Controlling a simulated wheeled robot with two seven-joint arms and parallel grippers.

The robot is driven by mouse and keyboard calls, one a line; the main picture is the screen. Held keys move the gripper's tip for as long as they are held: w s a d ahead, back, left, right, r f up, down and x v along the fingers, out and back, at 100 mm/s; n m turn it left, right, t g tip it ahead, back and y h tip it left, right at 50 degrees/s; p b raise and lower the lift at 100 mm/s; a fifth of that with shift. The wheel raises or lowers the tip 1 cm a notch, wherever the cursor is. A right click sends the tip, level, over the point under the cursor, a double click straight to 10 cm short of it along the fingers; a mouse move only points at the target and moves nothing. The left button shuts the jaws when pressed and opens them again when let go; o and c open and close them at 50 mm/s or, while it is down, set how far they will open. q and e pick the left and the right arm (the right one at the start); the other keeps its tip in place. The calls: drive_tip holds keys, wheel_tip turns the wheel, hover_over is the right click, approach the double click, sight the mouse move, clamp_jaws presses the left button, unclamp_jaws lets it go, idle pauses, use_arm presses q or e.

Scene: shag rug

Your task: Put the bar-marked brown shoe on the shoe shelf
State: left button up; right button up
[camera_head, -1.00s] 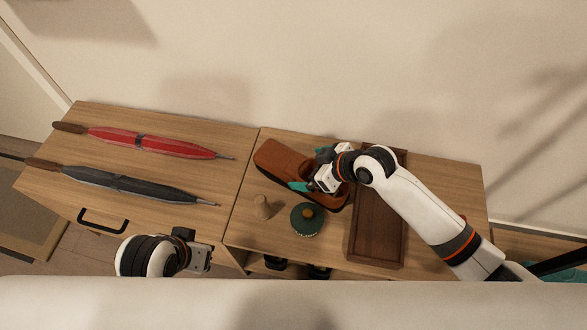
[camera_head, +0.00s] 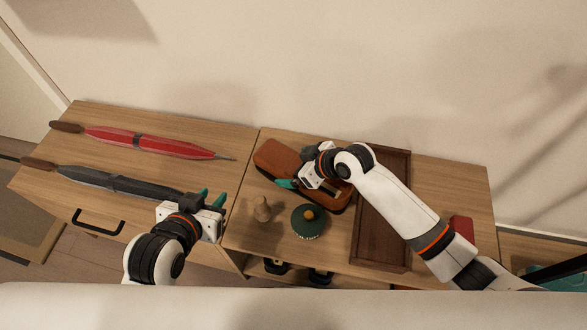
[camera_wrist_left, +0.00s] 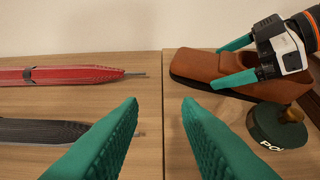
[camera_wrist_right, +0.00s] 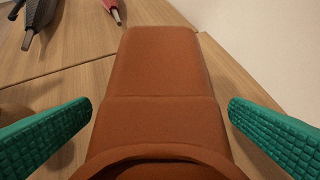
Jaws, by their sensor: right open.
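The brown shoe (camera_head: 275,157) lies on the right part of the wooden cabinet top, toe to the upper left. No bar mark on it can be made out. My right gripper (camera_head: 297,170) is open over it, one finger on each side; the right wrist view shows gaps between both fingers and the shoe (camera_wrist_right: 163,75). The arm hides part of the shoe. My left gripper (camera_head: 212,196) is open and empty near the cabinet's front edge, left of the shoe. The shelf compartment (camera_head: 262,264) under the top shows only partly, with dark shapes at its front.
A green round object (camera_head: 308,222) and a small wooden peg (camera_head: 262,209) stand in front of the shoe. A dark wooden tray (camera_head: 380,235) lies to its right. A red umbrella (camera_head: 150,144) and a black umbrella (camera_head: 115,184) lie on the left part.

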drive_tip(key=shift+c, duration=0.2)
drive_tip(key=c, duration=1.2)
drive_tip(key=shift+r, duration=0.15)
drive_tip(key=shift+c, duration=0.2)
